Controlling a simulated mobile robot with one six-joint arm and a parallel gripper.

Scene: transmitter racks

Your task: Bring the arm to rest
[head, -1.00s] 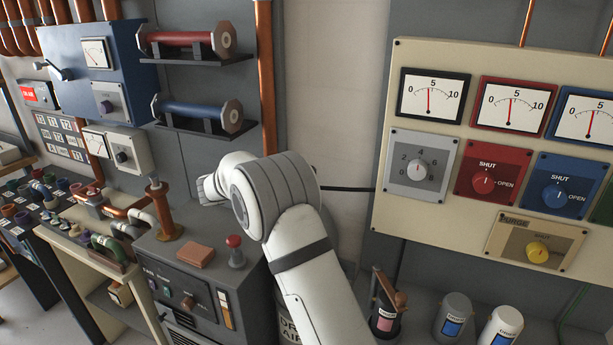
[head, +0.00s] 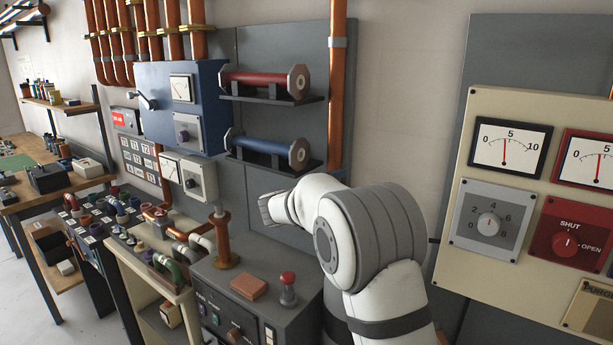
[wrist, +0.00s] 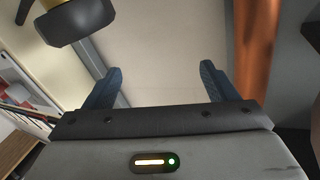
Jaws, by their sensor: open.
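My gripper (wrist: 160,88) shows in the wrist view with its two blue fingers spread apart and nothing between them. Behind the fingers is a pale, bare surface. In the head view my white and grey arm is bent in front of the grey wall panel, right of the two cylinder shelves. My gripper is hidden behind the arm in that view.
A red cylinder (head: 262,82) and a blue cylinder (head: 268,149) rest on wall shelves left of the arm. A grey cabinet with a red knob (head: 288,279) stands below. A cream gauge panel (head: 520,105) is on the right. A copper pipe (wrist: 255,60) is close to the gripper.

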